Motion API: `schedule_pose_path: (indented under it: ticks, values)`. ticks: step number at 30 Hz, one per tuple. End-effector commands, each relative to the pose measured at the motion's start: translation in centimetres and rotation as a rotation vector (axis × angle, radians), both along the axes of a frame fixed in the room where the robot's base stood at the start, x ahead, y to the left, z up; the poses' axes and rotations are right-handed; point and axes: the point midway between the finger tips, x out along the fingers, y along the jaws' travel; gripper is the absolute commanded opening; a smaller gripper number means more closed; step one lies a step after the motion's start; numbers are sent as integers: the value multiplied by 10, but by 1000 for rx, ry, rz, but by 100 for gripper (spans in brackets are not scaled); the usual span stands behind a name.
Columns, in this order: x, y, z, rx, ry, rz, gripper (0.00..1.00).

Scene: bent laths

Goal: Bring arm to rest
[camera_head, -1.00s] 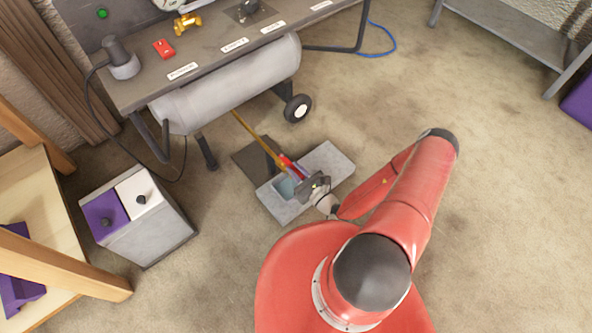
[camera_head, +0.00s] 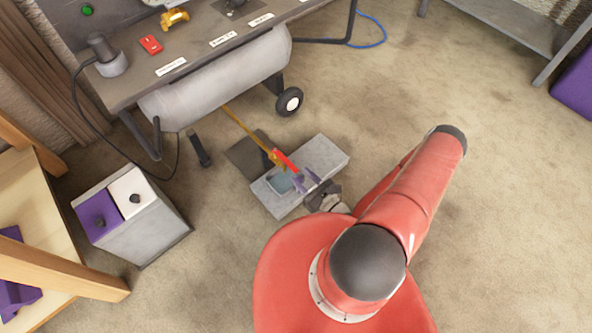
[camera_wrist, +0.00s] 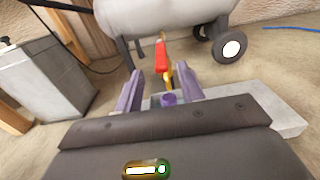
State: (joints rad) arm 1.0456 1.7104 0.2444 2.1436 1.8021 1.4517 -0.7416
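My gripper (camera_head: 306,182) is low over the grey block (camera_head: 325,152) on the floor in the head view. In the wrist view my gripper (camera_wrist: 160,86) shows two purple fingers, spread apart with a gap between them. A red piece (camera_head: 287,161) stands just beyond the fingertips; it also shows in the wrist view (camera_wrist: 161,56). A thin yellow lath (camera_head: 240,124) runs from near the tank to the block. A small purple round piece (camera_wrist: 169,99) shows between the fingers, low down. My fingers do not appear to grip anything. My arm is bent on the right.
A workbench (camera_head: 125,85) with a grey tank (camera_head: 215,82) and wheel (camera_head: 289,101) stands behind the block. A grey box (camera_head: 152,232) with purple and white lids stands at left, beside a wooden table (camera_head: 40,205). The carpet on the right is clear.

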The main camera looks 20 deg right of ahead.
Motion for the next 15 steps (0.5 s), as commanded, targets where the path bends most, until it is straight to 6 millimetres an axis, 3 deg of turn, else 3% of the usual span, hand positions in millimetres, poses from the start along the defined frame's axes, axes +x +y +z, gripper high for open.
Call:
schedule_pose_path:
  ticks: [15]
  values:
    - [-7, -2, 0, 1, 0, 1, 39]
